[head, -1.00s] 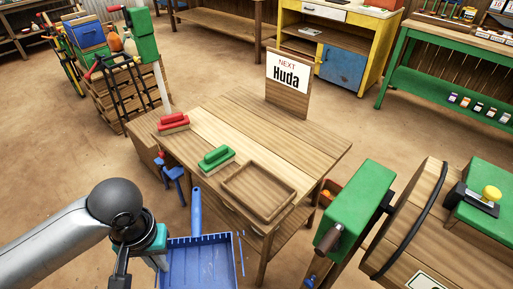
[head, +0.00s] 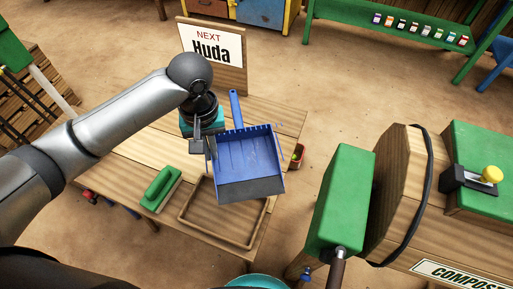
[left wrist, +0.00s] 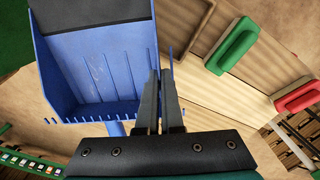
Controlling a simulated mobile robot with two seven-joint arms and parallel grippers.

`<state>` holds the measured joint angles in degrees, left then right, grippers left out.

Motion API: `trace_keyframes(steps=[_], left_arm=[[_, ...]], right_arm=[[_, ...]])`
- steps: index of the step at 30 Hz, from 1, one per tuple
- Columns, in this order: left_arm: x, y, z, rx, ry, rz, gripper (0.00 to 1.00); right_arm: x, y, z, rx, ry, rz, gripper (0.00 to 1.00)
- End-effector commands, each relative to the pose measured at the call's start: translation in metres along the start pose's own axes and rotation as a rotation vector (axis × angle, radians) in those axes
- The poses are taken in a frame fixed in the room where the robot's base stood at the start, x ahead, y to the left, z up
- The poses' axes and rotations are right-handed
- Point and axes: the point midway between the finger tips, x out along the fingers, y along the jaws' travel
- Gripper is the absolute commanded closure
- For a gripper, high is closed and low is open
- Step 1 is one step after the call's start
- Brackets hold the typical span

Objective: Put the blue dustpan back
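The blue dustpan (head: 245,150), with its dark front lip, is held above the wooden table, its handle pointing to the far side. My left gripper (head: 207,143) is at the left side wall of the dustpan. In the left wrist view the two fingers (left wrist: 161,110) are close together on that side wall, and the dustpan (left wrist: 95,75) fills the upper left. The dustpan's far underside is hidden. My right gripper is in neither view.
The table (head: 130,152) bears a green brush (head: 160,188) and a shallow wooden tray (head: 181,214). A red brush (left wrist: 300,95) shows in the left wrist view. The Huda sign (head: 212,45) stands at the back. A compost barrel (head: 400,190) is on the right.

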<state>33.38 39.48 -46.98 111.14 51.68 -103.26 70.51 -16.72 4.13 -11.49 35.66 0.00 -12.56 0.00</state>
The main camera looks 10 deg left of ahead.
Motion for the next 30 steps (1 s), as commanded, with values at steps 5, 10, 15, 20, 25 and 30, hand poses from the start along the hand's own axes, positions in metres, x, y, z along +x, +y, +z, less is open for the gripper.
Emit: trace_keyframes(steps=[5,10,15,20,25,30], left_arm=[[-0.026,0.013,-0.041,-0.305,-0.004,0.009,1.00],[-0.042,0.020,-0.063,-0.531,-0.004,0.012,1.00],[-0.042,0.022,-0.071,-0.626,-0.005,0.010,1.00],[-0.010,0.021,-0.071,-0.636,-0.005,0.005,1.00],[0.038,0.022,-0.071,-0.633,-0.005,0.006,1.00],[0.081,0.022,-0.072,-0.632,-0.002,0.007,1.00]], right_arm=[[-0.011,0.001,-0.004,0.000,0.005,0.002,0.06],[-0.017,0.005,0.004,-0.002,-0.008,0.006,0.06],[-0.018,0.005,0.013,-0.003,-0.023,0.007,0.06],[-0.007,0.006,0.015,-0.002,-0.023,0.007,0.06],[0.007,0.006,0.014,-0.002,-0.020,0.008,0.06],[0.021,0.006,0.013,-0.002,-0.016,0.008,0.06]])
